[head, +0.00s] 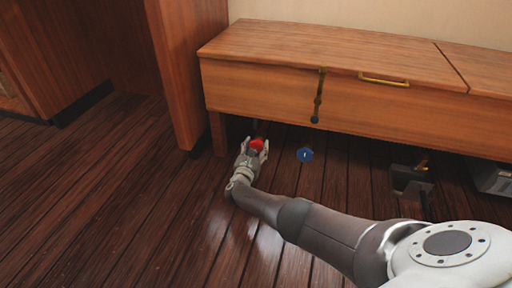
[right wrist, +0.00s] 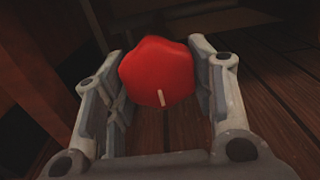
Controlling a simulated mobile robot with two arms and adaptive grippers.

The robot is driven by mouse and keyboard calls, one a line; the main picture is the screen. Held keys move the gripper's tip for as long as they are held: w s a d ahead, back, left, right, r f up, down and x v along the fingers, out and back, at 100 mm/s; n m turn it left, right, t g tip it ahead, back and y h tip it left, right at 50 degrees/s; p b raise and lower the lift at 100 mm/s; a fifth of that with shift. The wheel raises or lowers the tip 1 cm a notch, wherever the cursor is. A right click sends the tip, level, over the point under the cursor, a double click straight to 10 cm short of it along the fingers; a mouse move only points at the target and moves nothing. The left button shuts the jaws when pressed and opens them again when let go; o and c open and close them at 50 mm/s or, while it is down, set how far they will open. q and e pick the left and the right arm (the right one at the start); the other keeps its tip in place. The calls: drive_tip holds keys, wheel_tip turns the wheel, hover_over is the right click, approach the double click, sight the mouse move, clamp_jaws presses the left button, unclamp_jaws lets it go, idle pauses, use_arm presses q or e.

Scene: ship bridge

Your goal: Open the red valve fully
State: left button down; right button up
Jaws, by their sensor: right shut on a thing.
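The red valve (head: 257,144) is a rounded, lobed knob low under the front edge of the wooden bench, near its left leg. In the right wrist view the red valve (right wrist: 160,74) fills the space between the fingers, and a short white mark shows low on its face. My right gripper (head: 253,149) reaches in from the lower right and is shut on the red valve. In the right wrist view my right gripper (right wrist: 160,85) has one finger on each side of the knob. My left gripper is not in view.
A blue knob (head: 305,154) with a white mark is right of the red valve. The wooden bench (head: 260,88) overhangs both. A dark pedal-like object (head: 411,178) and a grey box (head: 492,178) are farther right. A wooden panel (head: 190,70) stands left; floor at left is clear.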

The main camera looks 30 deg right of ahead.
drive_tip(key=shift+f, duration=0.1)
idle(0.4)
drive_tip(key=o, duration=1)
drive_tip(key=shift+s+a, duration=0.1)
drive_tip(key=shift+a, duration=0.1)
drive_tip(key=v, duration=1.1)
drive_tip(key=shift+s+a, duration=0.25)
drive_tip(key=shift+s, duration=0.05)
